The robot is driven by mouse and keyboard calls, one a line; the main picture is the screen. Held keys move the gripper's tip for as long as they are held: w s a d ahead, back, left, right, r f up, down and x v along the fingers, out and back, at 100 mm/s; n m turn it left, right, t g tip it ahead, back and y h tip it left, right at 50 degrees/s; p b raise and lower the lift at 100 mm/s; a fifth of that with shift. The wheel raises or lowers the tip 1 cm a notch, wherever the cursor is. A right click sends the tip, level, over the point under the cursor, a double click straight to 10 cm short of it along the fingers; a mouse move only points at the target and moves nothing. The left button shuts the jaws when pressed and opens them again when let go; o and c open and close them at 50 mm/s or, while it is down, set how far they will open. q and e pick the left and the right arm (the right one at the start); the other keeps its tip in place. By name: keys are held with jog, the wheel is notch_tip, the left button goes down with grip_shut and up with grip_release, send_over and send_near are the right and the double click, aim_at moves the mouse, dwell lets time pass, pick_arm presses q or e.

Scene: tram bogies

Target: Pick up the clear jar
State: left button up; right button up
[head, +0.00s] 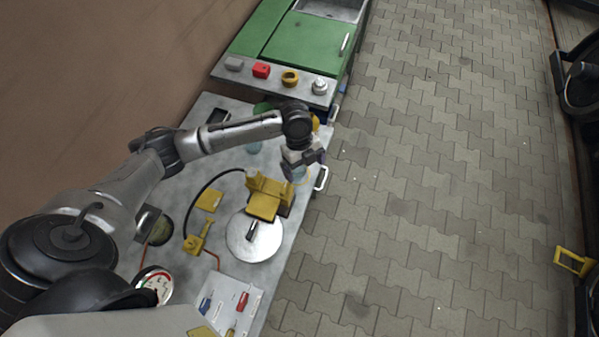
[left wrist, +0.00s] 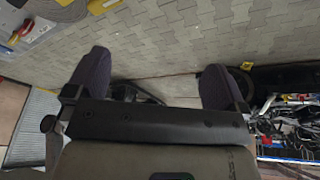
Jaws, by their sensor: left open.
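My left gripper (head: 304,160) is over the right edge of the grey workbench (head: 205,260) in the head view. In the left wrist view the left gripper (left wrist: 155,88) has its two dark fingers wide apart with nothing between them. A pale, see-through bluish thing (head: 299,174) shows just below the gripper in the head view and may be the clear jar; the gripper partly hides it. I cannot tell for sure which is the jar. My right gripper is not in view.
The bench holds a yellow fixture (head: 266,196), a round metal plate (head: 255,238), a dial gauge (head: 155,284) and a white tool board (head: 230,305). A green cabinet (head: 305,42) stands beyond, with small items along its front.

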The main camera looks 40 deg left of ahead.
pick_arm(q)
jog(key=w+a+m+b, duration=0.2)
jog(key=w+a+b, duration=0.4)
jog(key=a, duration=0.4)
send_near(298, 169)
jog(key=shift+w+a+f+h, duration=0.1)
jog(key=shift+w+f+h, duration=0.15)
jog(key=shift+f, duration=0.35)
jog(key=shift+w+a+f+h, duration=0.15)
jog(key=shift+w+f, duration=0.2)
jog(key=shift+f, duration=0.25)
jog(key=shift+a+b+x, duration=0.2)
jog(key=shift+b+x, duration=0.15)
jog(key=shift+x, duration=2.65)
jog(key=shift+s, duration=0.1)
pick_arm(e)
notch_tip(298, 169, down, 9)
pick_arm(q)
jog(key=shift+c, duration=0.3)
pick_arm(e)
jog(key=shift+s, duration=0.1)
pick_arm(q)
jog(key=c, duration=1.2)
